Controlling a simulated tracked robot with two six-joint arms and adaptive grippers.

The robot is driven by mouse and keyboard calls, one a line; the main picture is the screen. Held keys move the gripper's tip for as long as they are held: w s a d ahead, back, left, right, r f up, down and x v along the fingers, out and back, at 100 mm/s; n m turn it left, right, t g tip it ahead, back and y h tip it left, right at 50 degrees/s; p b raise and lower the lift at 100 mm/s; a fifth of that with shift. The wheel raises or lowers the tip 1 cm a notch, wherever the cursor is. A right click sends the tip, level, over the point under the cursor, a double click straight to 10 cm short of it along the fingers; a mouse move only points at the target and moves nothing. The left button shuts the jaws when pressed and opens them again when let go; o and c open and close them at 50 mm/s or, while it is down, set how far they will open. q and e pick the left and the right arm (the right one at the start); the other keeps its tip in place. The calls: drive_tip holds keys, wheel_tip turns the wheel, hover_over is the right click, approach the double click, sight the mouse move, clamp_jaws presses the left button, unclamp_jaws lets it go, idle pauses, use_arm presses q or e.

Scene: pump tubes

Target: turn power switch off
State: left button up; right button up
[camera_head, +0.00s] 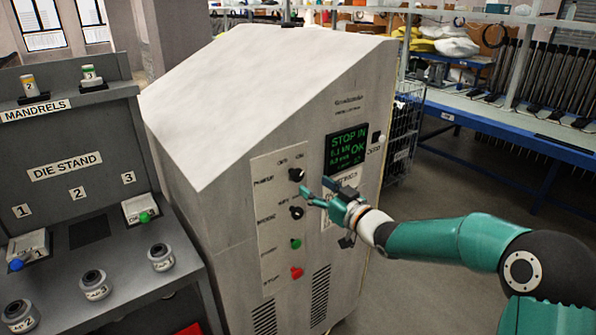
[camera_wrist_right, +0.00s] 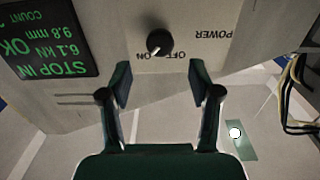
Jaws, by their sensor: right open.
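The power switch is a black round knob (camera_head: 296,174) at the top of the light control panel on the grey machine. In the right wrist view the knob (camera_wrist_right: 159,43) shows large, with upside-down ON, OFF and POWER labels around it. A small white mark on the knob appears to lie on the ON side. My right gripper (camera_head: 318,191) is open, just right of the knob in the head view. In the right wrist view its fingers (camera_wrist_right: 160,86) are apart, with the knob beyond them and centred between them. No contact shows. My left gripper is not in view.
Below the knob are a second black knob (camera_head: 296,212), a green button (camera_head: 295,243) and a red button (camera_head: 296,272). A screen (camera_head: 346,146) reading STOP and OK is to the right. A die stand (camera_head: 64,167) is left; a blue-edged bench (camera_head: 520,140) is right.

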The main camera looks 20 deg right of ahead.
sight(300, 176)
drive_tip(key=p+x, duration=0.2)
drive_tip(key=x, duration=0.6)
drive_tip(key=shift+w+f, duration=0.1)
